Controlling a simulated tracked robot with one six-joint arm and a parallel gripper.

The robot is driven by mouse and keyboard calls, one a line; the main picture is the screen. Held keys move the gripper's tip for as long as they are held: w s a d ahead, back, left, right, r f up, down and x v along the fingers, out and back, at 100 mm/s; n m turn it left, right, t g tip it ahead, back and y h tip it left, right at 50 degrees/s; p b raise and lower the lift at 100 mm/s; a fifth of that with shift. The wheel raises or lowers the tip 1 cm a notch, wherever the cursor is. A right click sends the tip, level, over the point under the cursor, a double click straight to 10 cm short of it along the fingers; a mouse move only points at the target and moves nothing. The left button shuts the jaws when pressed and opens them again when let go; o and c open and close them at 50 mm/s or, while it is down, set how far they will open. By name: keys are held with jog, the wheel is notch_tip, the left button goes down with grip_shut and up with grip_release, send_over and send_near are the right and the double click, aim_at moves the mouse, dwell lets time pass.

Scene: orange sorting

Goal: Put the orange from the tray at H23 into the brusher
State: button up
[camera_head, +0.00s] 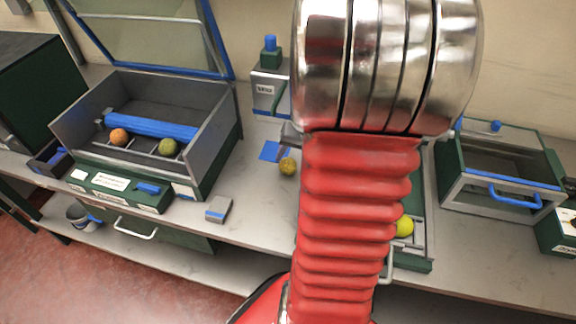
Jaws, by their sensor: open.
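An open grey box machine (222,115) with a raised glass lid and a blue roller bar stands at the left; it may be the brusher, but its label is too small to read. An orange fruit (118,137) and a green-yellow fruit (168,147) sit in it, in front of the bar. A dull yellow fruit (288,166) is on the bench beside a blue square (272,152). A bright yellow-green fruit (404,226) sits in a green-framed unit (418,262), partly hidden by my arm. No H23 mark is readable. My gripper is not visible.
My red and chrome arm covers the middle. A grey box with a blue knob (270,85) stands at the back. A green-and-grey glass-topped box (497,180) is at the right. A small grey block (218,209) lies near the bench's front edge, with bare bench to its right.

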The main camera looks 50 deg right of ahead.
aim_at(290, 162)
jog(key=shift+x, duration=2.15)
jog(key=shift+d, duration=0.1)
jog(key=c, duration=0.9)
jog(key=shift+c, duration=0.2)
jog(key=shift+r, duration=0.1)
